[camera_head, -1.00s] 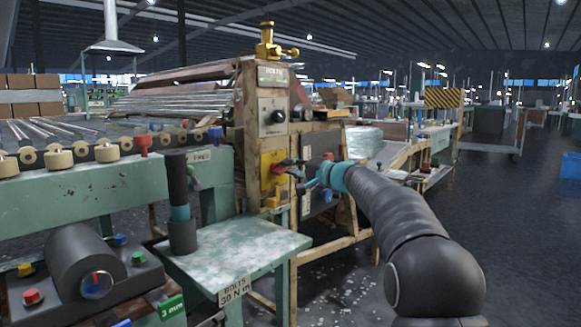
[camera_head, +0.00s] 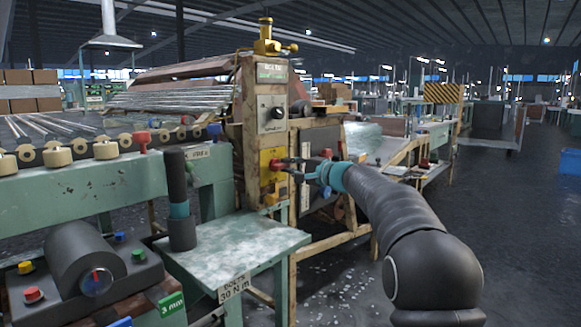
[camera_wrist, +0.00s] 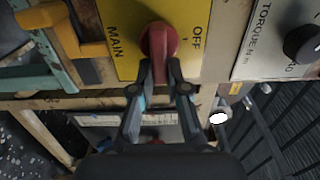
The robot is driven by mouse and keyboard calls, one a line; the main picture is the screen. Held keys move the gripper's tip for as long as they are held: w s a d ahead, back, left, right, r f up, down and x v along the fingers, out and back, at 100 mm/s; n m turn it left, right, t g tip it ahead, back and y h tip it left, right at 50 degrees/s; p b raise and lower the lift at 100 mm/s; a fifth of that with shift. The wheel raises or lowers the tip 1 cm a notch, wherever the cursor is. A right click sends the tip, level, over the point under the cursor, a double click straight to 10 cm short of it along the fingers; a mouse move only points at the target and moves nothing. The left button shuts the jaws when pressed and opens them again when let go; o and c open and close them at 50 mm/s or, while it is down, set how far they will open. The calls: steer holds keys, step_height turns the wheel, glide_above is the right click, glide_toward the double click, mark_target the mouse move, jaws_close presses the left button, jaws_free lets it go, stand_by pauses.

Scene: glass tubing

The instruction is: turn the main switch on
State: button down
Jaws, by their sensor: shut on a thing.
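The main switch is a red rotary handle (camera_wrist: 159,42) on a yellow plate (camera_wrist: 122,30) marked MAIN and OFF. In the wrist view its red grip points down between my fingers, and the word OFF stands to its right. My gripper (camera_wrist: 161,66) is shut on the red handle, one finger on each side. In the head view the red switch (camera_head: 276,164) is on the front of the machine's wooden post, and my gripper (camera_head: 290,166) reaches it from the right. The fingers hide part of the handle.
A panel with a black torque knob (camera_head: 277,113) is above the yellow plate. A yellow-orange bracket (camera_wrist: 58,18) is beside the plate in the wrist view. A green table (camera_head: 230,250) stands in front at lower left. Open floor (camera_head: 530,230) lies to the right.

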steer(key=shift+f, duration=0.1)
steer(key=c, duration=1.2)
jaws_free()
steer(key=shift+o, duration=0.2)
steer(key=shift+d, duration=0.1)
steer(key=v, duration=1.2)
